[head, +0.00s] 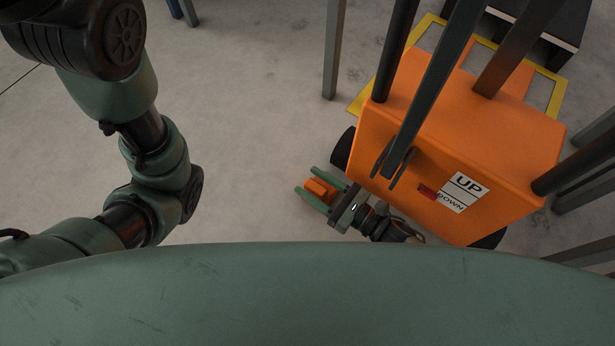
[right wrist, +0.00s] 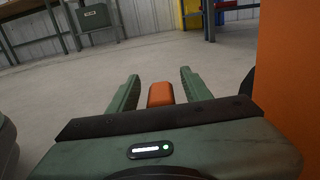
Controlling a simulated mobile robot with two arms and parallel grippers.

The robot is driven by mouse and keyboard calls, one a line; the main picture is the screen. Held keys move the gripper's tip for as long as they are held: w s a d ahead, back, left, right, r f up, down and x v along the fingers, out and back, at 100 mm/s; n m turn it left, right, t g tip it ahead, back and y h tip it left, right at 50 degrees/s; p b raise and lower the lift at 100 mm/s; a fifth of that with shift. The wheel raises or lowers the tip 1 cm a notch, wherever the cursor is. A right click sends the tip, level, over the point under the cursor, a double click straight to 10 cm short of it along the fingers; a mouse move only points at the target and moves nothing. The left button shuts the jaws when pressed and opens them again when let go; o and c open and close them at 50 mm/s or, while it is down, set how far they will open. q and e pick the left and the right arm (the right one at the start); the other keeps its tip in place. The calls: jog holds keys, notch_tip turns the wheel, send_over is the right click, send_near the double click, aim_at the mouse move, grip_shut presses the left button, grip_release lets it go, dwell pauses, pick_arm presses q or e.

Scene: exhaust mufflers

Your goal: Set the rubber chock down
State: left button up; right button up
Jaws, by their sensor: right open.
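The rubber chock is a small orange block (head: 320,188) low by the floor, left of the orange wheeled machine. My right gripper (head: 305,181) is open, with its two green fingers on either side of the chock. In the right wrist view the chock (right wrist: 160,94) sits between the fingers (right wrist: 158,78), with a visible gap on each side. The chock appears to rest on the floor, though its underside is hidden. My left arm shows at the left of the head view, but its gripper is out of view.
The orange machine (head: 455,140) with an UP/DOWN label stands right beside my right gripper, its black wheel (head: 343,148) close to the chock. Dark posts rise around it. A yellow frame (head: 545,95) lies behind. The grey floor (head: 250,130) to the left is clear.

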jog(key=p+v, duration=0.3)
jog(key=v, duration=0.7)
